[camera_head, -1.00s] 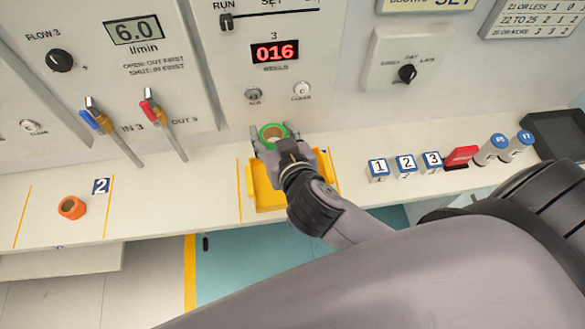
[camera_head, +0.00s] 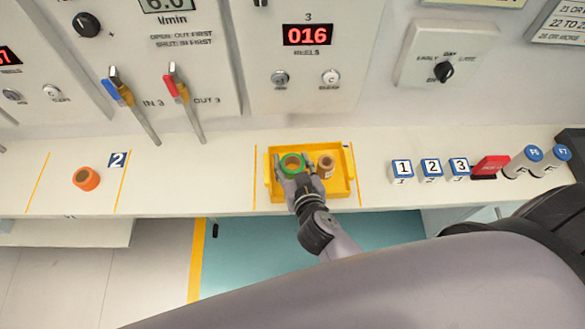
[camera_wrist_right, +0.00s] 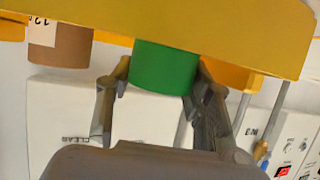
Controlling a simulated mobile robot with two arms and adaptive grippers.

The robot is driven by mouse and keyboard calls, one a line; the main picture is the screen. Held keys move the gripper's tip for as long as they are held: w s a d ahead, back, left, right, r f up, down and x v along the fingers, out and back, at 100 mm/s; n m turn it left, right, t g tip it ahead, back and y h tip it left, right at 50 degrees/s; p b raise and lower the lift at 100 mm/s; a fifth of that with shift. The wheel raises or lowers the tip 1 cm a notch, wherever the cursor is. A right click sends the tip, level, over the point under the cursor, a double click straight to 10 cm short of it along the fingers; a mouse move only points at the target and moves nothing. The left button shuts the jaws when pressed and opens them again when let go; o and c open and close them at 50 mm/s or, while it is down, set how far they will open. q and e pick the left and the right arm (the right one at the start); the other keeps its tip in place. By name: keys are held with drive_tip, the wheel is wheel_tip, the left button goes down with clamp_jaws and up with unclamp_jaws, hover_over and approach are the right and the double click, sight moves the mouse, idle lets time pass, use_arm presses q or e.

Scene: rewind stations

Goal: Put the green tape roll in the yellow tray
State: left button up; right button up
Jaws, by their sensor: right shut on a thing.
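The green tape roll (camera_head: 283,171) is in my right gripper (camera_head: 293,168), whose fingers are shut on its two sides. It appears within the left half of the yellow tray (camera_head: 344,191) on the counter. In the right wrist view the green roll (camera_wrist_right: 163,68) shows between the fingers (camera_wrist_right: 163,80), partly hidden behind the yellow tray wall (camera_wrist_right: 190,25). I cannot tell whether the roll touches the tray floor. A brown roll (camera_head: 331,176) with a pale label stands in the tray's right half, beside the green one. My left gripper is not in view.
An orange roll (camera_head: 87,179) sits on the counter at the left, near marker 2 (camera_head: 118,159). Numbered blocks (camera_head: 431,168), a red object (camera_head: 490,166) and blue-capped cylinders (camera_head: 524,160) stand to the right.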

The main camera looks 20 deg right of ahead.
wheel_tip(320, 180, down, 3)
drive_tip(key=shift+r, duration=0.2)
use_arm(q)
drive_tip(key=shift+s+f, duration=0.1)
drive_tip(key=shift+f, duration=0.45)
use_arm(e)
drive_tip(key=o, duration=0.9)
drive_tip(key=shift+f, duration=0.1)
drive_tip(key=shift+c, duration=0.2)
drive_tip(key=shift+s, duration=0.1)
use_arm(q)
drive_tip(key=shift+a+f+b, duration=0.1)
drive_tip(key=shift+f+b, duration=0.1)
drive_tip(key=shift+b, duration=0.25)
use_arm(e)
drive_tip(key=v, duration=1.2)
